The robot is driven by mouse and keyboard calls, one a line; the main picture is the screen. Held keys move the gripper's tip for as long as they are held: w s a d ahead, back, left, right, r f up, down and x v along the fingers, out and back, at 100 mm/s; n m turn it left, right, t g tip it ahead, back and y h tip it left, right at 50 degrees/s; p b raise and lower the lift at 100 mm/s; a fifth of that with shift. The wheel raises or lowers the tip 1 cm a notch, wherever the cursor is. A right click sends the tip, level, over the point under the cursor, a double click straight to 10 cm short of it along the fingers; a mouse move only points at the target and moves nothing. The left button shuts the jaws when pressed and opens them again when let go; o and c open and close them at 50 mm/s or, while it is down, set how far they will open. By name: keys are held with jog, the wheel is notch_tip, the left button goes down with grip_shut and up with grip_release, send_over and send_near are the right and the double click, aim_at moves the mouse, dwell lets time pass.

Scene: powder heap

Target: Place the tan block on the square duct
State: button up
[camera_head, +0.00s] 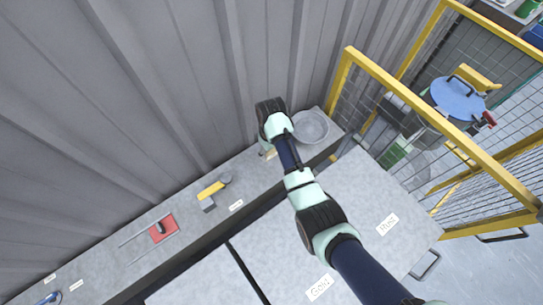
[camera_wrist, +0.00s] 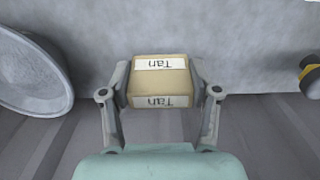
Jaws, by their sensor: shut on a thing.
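The tan block (camera_wrist: 160,82) is between the two fingers of my gripper (camera_wrist: 160,95) in the wrist view, with white "Tan" labels on two faces. My gripper is shut on it, one finger at each side. In the head view a small tan part of the block (camera_head: 269,154) shows beside my wrist, over the narrow grey bench. My arm hides most of my gripper there. I cannot tell whether the block touches the bench. A small grey square piece (camera_head: 208,205) lies further left on the bench; I cannot tell for sure that it is the square duct.
A round metal bowl (camera_head: 311,126) stands close to the right of my gripper; it also shows at left in the wrist view (camera_wrist: 30,75). A yellow tool (camera_head: 211,190) and a red piece (camera_head: 163,229) lie leftward. A corrugated wall backs the bench; a yellow fence (camera_head: 440,125) stands right.

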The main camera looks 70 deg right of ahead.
aim_at(272, 157)
jog(key=shift+f+b, duration=0.45)
jog(key=shift+f, duration=1.55)
jog(key=shift+f, duration=0.1)
jog(key=shift+f, duration=0.1)
jog(key=o, duration=1.1)
jog(key=shift+c, duration=0.2)
notch_tip(272, 157, up, 12)
jog(key=p, duration=0.3)
jog(key=shift+r, duration=0.25)
